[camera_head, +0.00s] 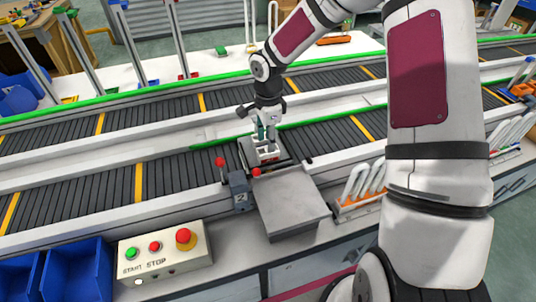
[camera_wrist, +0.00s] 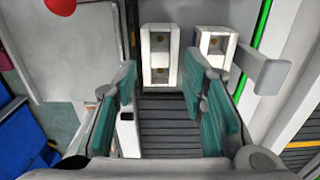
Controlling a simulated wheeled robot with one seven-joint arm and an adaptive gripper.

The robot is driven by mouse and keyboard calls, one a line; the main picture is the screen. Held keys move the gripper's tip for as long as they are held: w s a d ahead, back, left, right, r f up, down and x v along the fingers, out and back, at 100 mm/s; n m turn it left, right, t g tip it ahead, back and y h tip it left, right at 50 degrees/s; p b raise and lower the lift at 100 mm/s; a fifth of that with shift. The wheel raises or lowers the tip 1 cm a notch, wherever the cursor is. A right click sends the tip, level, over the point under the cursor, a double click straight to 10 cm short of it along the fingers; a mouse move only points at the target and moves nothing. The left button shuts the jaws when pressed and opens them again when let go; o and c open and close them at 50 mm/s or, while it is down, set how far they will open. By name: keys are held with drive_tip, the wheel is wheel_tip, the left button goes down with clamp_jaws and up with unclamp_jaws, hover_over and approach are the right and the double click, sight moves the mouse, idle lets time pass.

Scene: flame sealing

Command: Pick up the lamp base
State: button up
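My gripper (camera_head: 264,132) points down just above a small white piece (camera_head: 267,152) at the near side of the conveyor. In the wrist view the two teal fingers of my gripper (camera_wrist: 161,85) are spread apart with a clear gap. Ahead of the fingers stand two white upright blocks with brass-coloured round parts, a left block (camera_wrist: 159,55) and a right block (camera_wrist: 214,46). A narrow white part (camera_wrist: 129,135) shows beside the left finger. Nothing is visibly clamped. I cannot tell surely which white part is the lamp base.
A grey flat plate (camera_head: 288,201) lies in front of the station, beside a grey box marked 2 (camera_head: 240,192) with red knobs. A control box (camera_head: 163,254) with start and stop buttons and blue bins (camera_head: 78,272) are at the lower left. Dark roller conveyors (camera_head: 105,192) run behind.

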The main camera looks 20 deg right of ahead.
sight(268, 154)
drive_tip(key=shift+f+p, duration=0.4)
drive_tip(key=shift+f, duration=2.05)
drive_tip(key=c, duration=0.8)
